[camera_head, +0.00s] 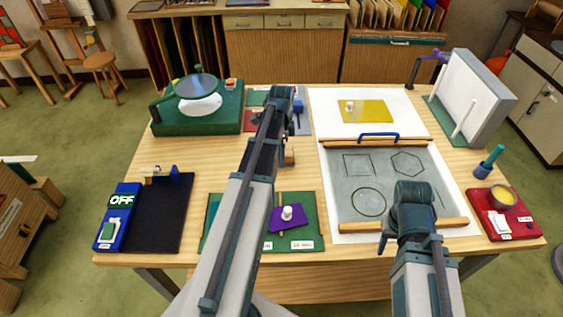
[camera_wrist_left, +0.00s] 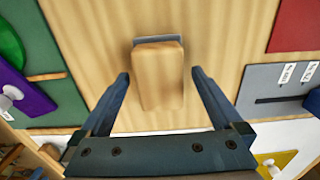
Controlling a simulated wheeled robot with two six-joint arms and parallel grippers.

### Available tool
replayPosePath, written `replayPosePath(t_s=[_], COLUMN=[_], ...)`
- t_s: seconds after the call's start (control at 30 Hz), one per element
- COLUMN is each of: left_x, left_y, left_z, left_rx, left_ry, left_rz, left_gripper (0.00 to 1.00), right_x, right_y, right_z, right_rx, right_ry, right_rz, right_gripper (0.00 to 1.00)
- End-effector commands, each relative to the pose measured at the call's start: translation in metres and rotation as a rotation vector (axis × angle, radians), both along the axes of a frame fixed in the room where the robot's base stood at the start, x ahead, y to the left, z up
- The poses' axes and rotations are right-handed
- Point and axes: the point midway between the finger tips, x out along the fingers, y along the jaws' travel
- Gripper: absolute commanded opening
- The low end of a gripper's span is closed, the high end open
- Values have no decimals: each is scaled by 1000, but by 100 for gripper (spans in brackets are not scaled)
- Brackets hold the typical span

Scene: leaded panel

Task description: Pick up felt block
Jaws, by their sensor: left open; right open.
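The felt block (camera_wrist_left: 158,75) is a tan wooden block with a grey layer along one edge, lying on the wooden tabletop. In the left wrist view it lies between the two open fingers of my left gripper (camera_wrist_left: 160,76), with a gap on each side. In the head view part of the block (camera_head: 289,155) shows just right of my left arm; that arm hides the rest of it and my left fingers. My right gripper (camera_head: 411,238) is open at the front of the grey drawing board, and part of it is hidden by my arm.
The grey board (camera_head: 430,180) with drawn shapes lies to the right. A purple piece with a white knob (camera_head: 286,213) rests on a green mat (camera_head: 305,232) in front. Red and grey mats (camera_wrist_left: 285,88) lie beyond the block. Bare wood surrounds the block.

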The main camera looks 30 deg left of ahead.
Motion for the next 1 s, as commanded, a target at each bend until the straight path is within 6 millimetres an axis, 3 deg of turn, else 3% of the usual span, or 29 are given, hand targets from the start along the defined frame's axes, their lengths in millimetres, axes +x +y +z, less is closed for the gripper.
replayPosePath(t_s=[0.27, 0.8, 0.83, 0.87, 1.0], left_x=[0, 0, 0, 0, 0], left_y=[0, 0, 0, 0, 0], left_z=[-4, -5, -4, -4, -4], left_rx=[0, 0, 0, 0, 0], left_ry=[0, 0, 0, 0, 0], left_rz=[0, 0, 0, 0, 0], left_gripper=[100, 7, 7, 0, 0], right_x=[0, 0, 0, 0, 0], right_y=[0, 0, 0, 0, 0], right_z=[-5, -5, -5, -5, -4], right_rx=[0, 0, 0, 0, 0], right_ry=[0, 0, 0, 0, 0], right_rz=[0, 0, 0, 0, 0], right_gripper=[47, 47, 47, 47, 47])
